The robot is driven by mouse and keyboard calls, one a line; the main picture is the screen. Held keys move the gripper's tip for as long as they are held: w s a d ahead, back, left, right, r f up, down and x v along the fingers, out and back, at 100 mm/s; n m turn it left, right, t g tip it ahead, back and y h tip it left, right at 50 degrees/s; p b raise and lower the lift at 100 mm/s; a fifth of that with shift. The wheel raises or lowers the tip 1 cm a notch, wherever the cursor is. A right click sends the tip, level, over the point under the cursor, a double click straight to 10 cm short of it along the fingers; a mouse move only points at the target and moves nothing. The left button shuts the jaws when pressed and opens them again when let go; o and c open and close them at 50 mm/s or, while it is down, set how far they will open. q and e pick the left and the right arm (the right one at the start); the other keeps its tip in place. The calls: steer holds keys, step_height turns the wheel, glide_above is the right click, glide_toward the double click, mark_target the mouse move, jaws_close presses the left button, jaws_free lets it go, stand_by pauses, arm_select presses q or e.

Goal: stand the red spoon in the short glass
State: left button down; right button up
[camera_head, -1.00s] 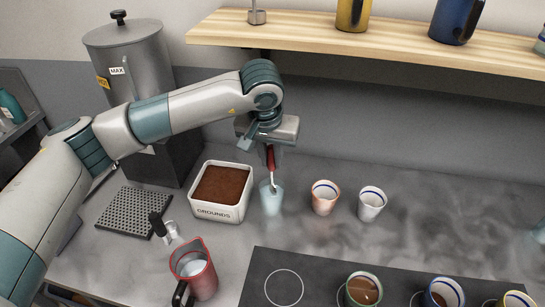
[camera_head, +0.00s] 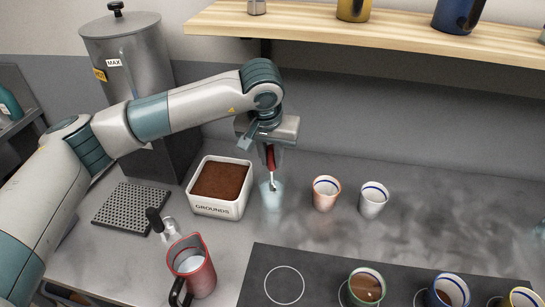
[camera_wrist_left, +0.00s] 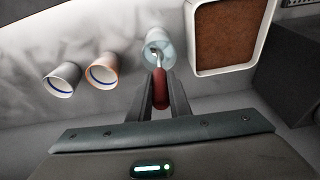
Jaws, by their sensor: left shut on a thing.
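My left gripper (camera_head: 270,148) is shut on the red handle of the spoon (camera_head: 270,158). The spoon hangs nearly upright with its metal end down, at the mouth of the short glass (camera_head: 272,199). The glass is pale blue and see-through and stands on the counter. In the left wrist view, the fingers (camera_wrist_left: 160,92) grip the red spoon (camera_wrist_left: 160,80), and its metal end overlaps the short glass (camera_wrist_left: 151,60). I cannot tell how deep the spoon tip sits inside. My right gripper is not in view.
A white grounds box (camera_head: 219,209) stands just left of the glass. An orange cup (camera_head: 325,201) and a white cup (camera_head: 372,206) stand to the right. A red pitcher (camera_head: 201,280) is in front. A wooden shelf (camera_head: 400,38) runs above the counter.

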mark_target(272, 168)
arm_select(q)
steer(key=shift+f+b, duration=0.75)
steer(key=shift+f, duration=0.25)
steer(key=shift+f+b, duration=0.75)
steer(key=shift+b, duration=0.35)
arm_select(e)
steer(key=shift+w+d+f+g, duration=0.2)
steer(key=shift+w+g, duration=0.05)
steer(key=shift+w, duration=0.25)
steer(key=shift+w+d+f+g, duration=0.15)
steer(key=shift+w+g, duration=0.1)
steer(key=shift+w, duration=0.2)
arm_select(q)
steer(key=c, duration=1.6)
jaws_free()
steer(key=shift+o, duration=0.2)
steer(key=shift+r, duration=0.15)
